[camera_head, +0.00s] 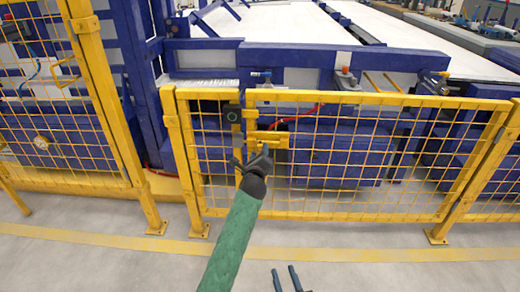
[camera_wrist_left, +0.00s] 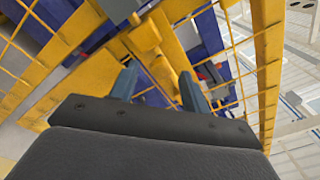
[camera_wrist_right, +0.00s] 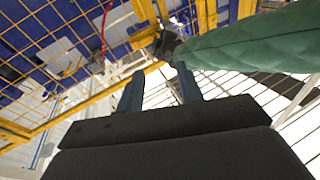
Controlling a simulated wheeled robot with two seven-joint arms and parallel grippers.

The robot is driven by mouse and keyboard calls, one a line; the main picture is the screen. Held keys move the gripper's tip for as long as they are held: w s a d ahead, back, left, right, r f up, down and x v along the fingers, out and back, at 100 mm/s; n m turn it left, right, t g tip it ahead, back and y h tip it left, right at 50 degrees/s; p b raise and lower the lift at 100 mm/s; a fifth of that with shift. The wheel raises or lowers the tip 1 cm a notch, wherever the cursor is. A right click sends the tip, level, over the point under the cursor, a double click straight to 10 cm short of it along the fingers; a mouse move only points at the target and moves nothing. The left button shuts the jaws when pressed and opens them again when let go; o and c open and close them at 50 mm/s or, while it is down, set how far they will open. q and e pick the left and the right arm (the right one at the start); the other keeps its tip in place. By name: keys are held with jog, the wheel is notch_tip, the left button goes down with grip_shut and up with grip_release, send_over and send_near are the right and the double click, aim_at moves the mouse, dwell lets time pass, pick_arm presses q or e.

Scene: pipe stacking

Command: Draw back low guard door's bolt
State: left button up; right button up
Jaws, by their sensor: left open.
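The low guard door (camera_head: 340,155) is a yellow frame with wire mesh, standing upright and closed against its left post. Its yellow bolt (camera_head: 268,138) lies horizontally near the door's upper left edge. My left gripper (camera_head: 252,156) is just below and in front of the bolt. In the left wrist view its two fingers (camera_wrist_left: 160,88) are apart, with yellow bolt parts (camera_wrist_left: 148,38) showing ahead; I cannot tell whether a finger touches them. My right gripper (camera_head: 287,276) is low at the bottom of the head view. In the right wrist view its fingers (camera_wrist_right: 160,90) are apart and empty.
A tall yellow mesh panel (camera_head: 65,100) stands to the left. Blue machinery (camera_head: 330,150) and a red hose (camera_head: 298,116) are behind the mesh. The grey floor in front is clear.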

aim_at(260, 149)
pick_arm(q)
jog(key=shift+w, duration=1.7)
pick_arm(e)
jog(key=shift+d+r+t+y, duration=0.15)
jog(key=shift+r+t, duration=0.35)
jog(key=shift+r, duration=0.8)
jog(key=shift+r+t+y, duration=0.15)
jog(key=shift+r+t, duration=0.35)
jog(key=shift+r, duration=0.75)
pick_arm(q)
jog(key=shift+d, duration=0.1)
jog(key=shift+c, duration=0.2)
grip_shut()
